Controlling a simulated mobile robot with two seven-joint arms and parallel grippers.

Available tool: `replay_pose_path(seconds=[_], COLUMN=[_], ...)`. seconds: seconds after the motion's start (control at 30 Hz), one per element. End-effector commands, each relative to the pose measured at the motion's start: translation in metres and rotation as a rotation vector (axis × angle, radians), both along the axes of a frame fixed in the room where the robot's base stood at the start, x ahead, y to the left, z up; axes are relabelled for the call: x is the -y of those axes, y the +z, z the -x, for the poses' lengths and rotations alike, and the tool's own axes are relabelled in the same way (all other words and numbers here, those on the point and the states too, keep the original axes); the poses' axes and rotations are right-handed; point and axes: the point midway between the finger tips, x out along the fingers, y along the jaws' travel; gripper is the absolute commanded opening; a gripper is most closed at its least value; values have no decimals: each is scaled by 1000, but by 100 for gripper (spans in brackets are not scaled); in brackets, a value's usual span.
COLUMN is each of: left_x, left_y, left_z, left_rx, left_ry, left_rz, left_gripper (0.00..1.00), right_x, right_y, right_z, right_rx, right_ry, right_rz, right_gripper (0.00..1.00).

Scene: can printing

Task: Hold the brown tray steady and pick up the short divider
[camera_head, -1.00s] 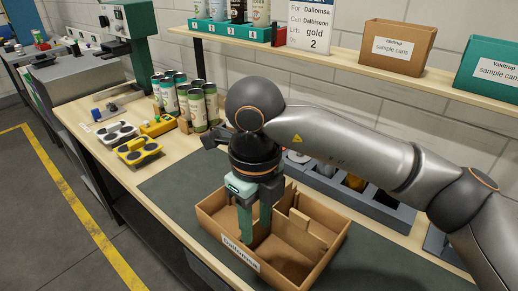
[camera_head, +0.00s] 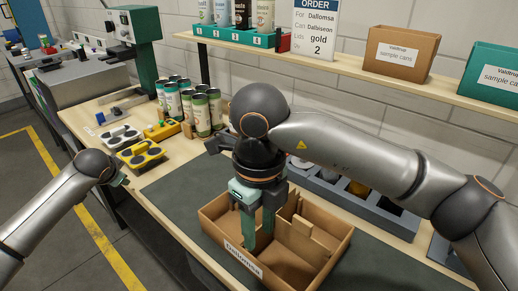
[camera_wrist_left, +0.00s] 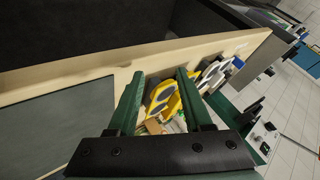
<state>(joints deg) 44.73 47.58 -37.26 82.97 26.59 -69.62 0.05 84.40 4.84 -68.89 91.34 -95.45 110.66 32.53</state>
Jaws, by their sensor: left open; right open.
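The brown tray (camera_head: 213,231), labelled Dallomsa, sits on the dark mat on the bench. Thin brown dividers (camera_head: 302,236) stand inside it; I cannot tell for sure which is the short one. My right gripper (camera_head: 259,243) points down into the tray, its two green fingers apart. The fingers hide part of the tray's inside, and whether a divider stands between them is unclear. My left gripper (camera_head: 124,181) is left of the tray, beside the bench edge and away from the tray. In the left wrist view its green fingers (camera_wrist_left: 159,74) are apart with nothing held.
Yellow (camera_head: 141,154) and white (camera_head: 120,135) can carriers stand on the bench at left, with several cans (camera_head: 201,113) behind. A grey compartment bin (camera_head: 375,205) lies behind my right arm. A shelf (camera_head: 350,72) with boxes runs above. The mat left of the tray is clear.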

Motion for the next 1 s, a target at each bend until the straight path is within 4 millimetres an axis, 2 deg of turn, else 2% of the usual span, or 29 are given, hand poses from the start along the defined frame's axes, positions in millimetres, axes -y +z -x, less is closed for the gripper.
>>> replay_pose_path(seconds=[0.03, 0.3, 0.47, 0.7, 0.77, 0.8, 1.0], left_x=[12, 67, 95, 131, 150, 168, 264], left_y=[21, 110, 166, 242, 254, 257, 223], left_z=[-10, -34, -37, -26, -21, -16, 9], left_rx=[3, -27, -42, -69, -86, -105, -219], left_ry=[-42, -275, -414, -606, -669, -723, -922], left_rz=[-4, -63, -122, -228, -237, -223, -36], left_gripper=[50, 50, 50, 50, 50, 50, 50], right_x=[0, 0, 0, 0, 0, 0, 0], right_y=[0, 0, 0, 0, 0, 0, 0], right_z=[0, 0, 0, 0, 0, 0, 0], right_rx=[0, 0, 0, 0, 0, 0, 0], right_ry=[0, 0, 0, 0, 0, 0, 0], right_rz=[0, 0, 0, 0, 0, 0, 0], right_gripper=[41, 41, 41, 41, 41, 41, 41])
